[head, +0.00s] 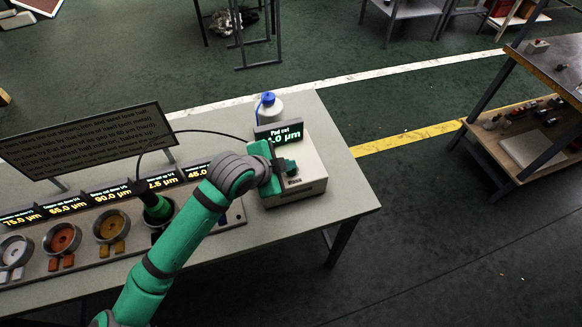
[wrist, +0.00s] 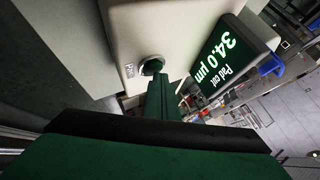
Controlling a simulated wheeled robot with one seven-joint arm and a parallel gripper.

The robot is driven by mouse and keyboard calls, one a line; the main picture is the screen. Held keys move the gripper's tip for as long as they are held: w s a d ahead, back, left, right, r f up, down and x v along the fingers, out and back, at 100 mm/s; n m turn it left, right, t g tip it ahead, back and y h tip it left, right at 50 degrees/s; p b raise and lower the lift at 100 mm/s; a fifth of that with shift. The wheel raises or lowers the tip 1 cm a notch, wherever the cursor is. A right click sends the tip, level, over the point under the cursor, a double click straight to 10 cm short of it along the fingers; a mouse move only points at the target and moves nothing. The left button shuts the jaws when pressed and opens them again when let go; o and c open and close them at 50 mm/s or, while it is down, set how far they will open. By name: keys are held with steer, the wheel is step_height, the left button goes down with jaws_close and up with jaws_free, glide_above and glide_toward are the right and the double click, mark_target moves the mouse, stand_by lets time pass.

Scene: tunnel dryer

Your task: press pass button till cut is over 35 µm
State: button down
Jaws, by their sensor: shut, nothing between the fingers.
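The pale box (head: 305,165) stands at the right end of the bench and carries a display (head: 290,134) on top. In the wrist view the display (wrist: 229,57) reads "Pad cut 34.0 µm"; in the head view my arm covers its first digit. In the head view my gripper (head: 284,168) is at the box's front, hiding the button.
A row of ring-shaped holders (head: 112,225) with small displays fills the bench to the left, below a dark text sign (head: 90,140). A white bottle with a blue cap (head: 267,104) stands behind the box. A shelf unit (head: 520,150) is far right; floor between is clear.

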mark_target(288, 173)
steer(key=shift+r, duration=0.85)
steer(key=shift+r, duration=0.1)
step_height(288, 173, up, 5)
steer(key=shift+f, duration=0.1)
stand_by(0.5)
stand_by(0.7)
